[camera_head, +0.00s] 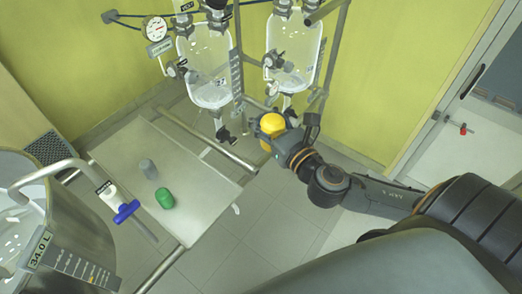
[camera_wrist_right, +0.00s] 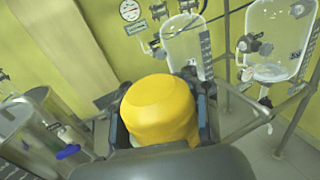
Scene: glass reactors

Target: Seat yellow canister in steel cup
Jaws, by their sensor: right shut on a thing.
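The yellow canister (camera_head: 271,125) is held up in the air by my right gripper (camera_head: 280,134), right of the metal table in the head view. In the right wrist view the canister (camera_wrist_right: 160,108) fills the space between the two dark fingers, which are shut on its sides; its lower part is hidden. A small grey cylinder (camera_head: 148,169) stands on the table, well left of the gripper. I cannot tell whether it is the steel cup; no other cup shows clearly. My left gripper is not in view.
A green canister (camera_head: 164,198) stands beside the grey cylinder on the metal table (camera_head: 203,187). Glass reactors (camera_head: 208,75) with valves and steel posts hang behind the gripper. A large steel vessel (camera_head: 75,235) with a blue-handled valve stands at left. The table's right part is bare.

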